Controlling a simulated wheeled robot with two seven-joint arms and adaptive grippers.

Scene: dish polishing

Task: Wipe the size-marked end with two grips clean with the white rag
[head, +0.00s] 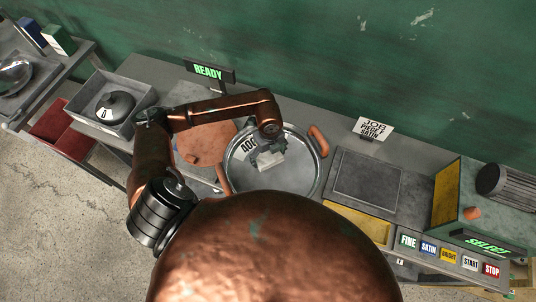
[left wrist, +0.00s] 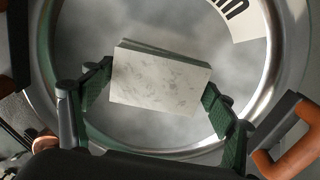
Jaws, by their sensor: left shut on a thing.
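The size-marked end is a round metal dish (head: 240,182) on the bench, with a bright rim and a white label with dark figures (head: 248,147). One orange grip (head: 319,140) is at its right and another (head: 222,179) at its lower left. My left gripper (head: 266,152) is over the dish, shut on the white rag (head: 270,160). In the left wrist view the rag (left wrist: 160,80) is a folded pale block with grey smudges between the fingers. The dish's inner face (left wrist: 105,28) looks cloudy grey. I cannot tell whether the rag touches it. My right gripper is not in view.
A copper-coloured disc (head: 205,150) lies left of the dish, under my arm. A grey tray (head: 88,116) holding a dark lid (head: 114,106) is farther left. A flat dark plate (head: 367,177) and a button row (head: 450,256) are at right. A READY sign (head: 208,72) and job card (head: 373,129) stand behind.

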